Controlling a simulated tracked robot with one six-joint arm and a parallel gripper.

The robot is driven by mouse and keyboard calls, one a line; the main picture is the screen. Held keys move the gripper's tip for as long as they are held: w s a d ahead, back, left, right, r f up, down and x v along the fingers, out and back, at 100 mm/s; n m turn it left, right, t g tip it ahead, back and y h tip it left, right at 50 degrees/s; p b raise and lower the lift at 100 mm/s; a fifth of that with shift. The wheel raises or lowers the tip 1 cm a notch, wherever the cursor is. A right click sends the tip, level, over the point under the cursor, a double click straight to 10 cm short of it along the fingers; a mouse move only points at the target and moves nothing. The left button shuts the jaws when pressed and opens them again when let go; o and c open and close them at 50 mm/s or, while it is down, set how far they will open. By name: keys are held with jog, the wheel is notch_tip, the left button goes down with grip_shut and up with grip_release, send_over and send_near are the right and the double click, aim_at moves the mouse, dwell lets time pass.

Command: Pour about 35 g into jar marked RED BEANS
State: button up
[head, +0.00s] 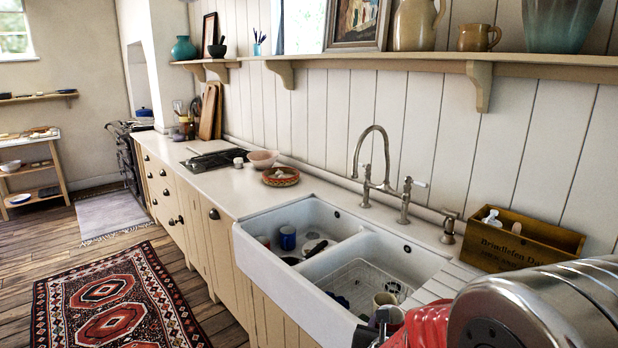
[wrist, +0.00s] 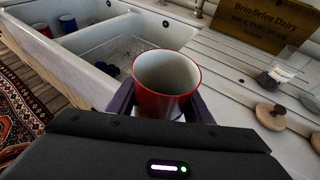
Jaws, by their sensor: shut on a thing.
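In the wrist view my gripper (wrist: 155,105) is shut on a red cup (wrist: 166,84) with a pale inside. The cup looks roughly upright; I see pale inner wall and no contents, but its bottom is not clear. A small glass jar (wrist: 274,76) with a pale label and something dark low in it is on the ribbed white drainboard, right of the cup and apart from it. Its label is too small to read, so I cannot tell whether it is the RED BEANS jar. In the head view my arm covers that area.
A round wooden lid (wrist: 270,117) lies before the jar. A wooden Brindlefen Dairy crate (head: 522,240) stands against the wall. The double white sink (head: 300,218) holds a blue cup (head: 287,238) and other items. A tall tap (head: 386,165) rises behind it.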

jog(key=a, duration=0.3)
jog(key=shift+a+f+n+y, duration=0.1)
jog(key=shift+a+n+y, duration=0.25)
jog(key=shift+n+y, duration=0.05)
